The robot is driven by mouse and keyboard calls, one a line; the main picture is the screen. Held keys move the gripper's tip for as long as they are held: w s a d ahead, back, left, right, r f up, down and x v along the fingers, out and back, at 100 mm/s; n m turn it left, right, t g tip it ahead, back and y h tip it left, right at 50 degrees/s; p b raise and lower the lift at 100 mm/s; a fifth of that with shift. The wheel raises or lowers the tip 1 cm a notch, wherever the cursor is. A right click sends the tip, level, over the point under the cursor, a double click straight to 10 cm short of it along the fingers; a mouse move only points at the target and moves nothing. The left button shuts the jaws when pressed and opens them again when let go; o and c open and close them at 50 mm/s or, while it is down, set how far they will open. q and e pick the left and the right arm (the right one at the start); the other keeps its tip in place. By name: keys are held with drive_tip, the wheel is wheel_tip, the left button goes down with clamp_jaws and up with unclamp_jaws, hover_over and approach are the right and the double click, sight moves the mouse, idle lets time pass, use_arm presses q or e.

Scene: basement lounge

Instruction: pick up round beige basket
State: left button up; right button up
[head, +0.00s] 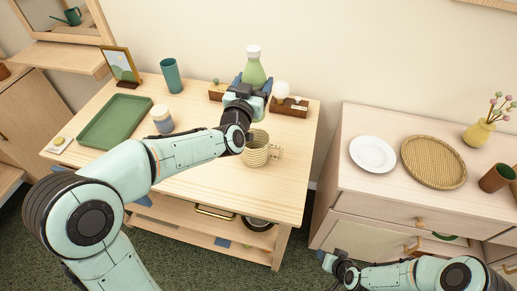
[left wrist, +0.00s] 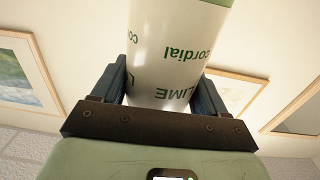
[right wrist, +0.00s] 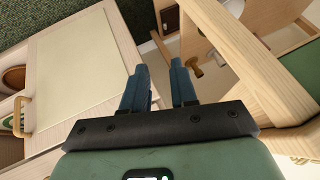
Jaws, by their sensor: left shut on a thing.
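A round beige woven basket (head: 434,161), shallow like a tray, lies on the right cabinet beside a white plate. My left gripper (head: 246,92) is over the back of the left table, shut on a green lime cordial bottle (head: 254,70) with a white cap. The bottle's labelled side fills the space between the fingers in the left wrist view (left wrist: 165,55). My right gripper (head: 325,260) is low in front of the right cabinet, apart from the basket. In the right wrist view (right wrist: 160,85) its fingers are apart with nothing between them.
The white plate (head: 373,154), a yellow vase (head: 478,134) and a brown cup (head: 495,178) stand near the basket. The left table holds a green tray (head: 115,122), a teal cup (head: 171,75) and a beige ribbed pot (head: 256,152). A gap separates table and cabinet.

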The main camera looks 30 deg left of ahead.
drive_tip(key=w+a+r+n+t+y, duration=0.2)
drive_tip(key=w+a+r+n, duration=0.1)
drive_tip(key=w+a+r, duration=0.4)
drive_tip(key=w+a+r+n+t+y, duration=0.1)
drive_tip(key=w+a+r+n+t, duration=0.2)
drive_tip(key=r, duration=0.7)
drive_tip(key=w+a+r+n+y, duration=0.1)
drive_tip(key=w+a+r+y, duration=0.1)
drive_tip(key=a+r, duration=0.7)
drive_tip(key=x, duration=0.4)
drive_tip(key=s+f+x, duration=0.1)
drive_tip(key=x, duration=0.8)
drive_tip(key=shift+s+a+f, duration=0.2)
drive_tip(key=shift+a+f, duration=0.15)
drive_tip(key=shift+a, duration=0.05)
clamp_jaws()
